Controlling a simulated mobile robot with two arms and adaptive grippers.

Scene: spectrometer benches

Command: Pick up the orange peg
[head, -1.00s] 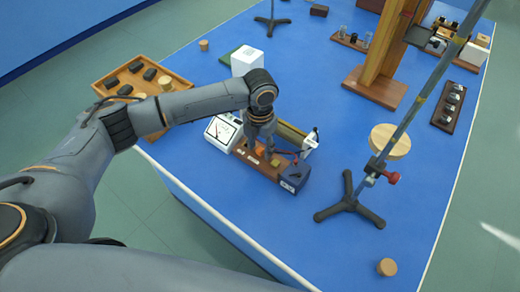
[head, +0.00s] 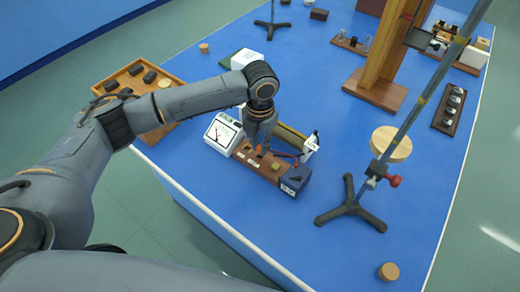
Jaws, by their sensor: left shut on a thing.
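My left gripper (head: 262,146) points down over the brown wooden base of a small instrument (head: 243,155) near the table's left edge. It is shut on the orange peg (head: 258,150), which shows only as a small orange patch at the fingertips. The fingers hide most of the peg. I cannot tell whether its lower end is clear of the base. An olive-yellow block (head: 276,167) sits on the same base, just right of the gripper. My right gripper is not in view.
A white meter (head: 222,132) stands left of the base and a dark box (head: 294,180) at its right end. A wooden tray (head: 178,85) with dark pieces lies at the left. A tripod stand (head: 350,208) is to the right. The blue table front is clear.

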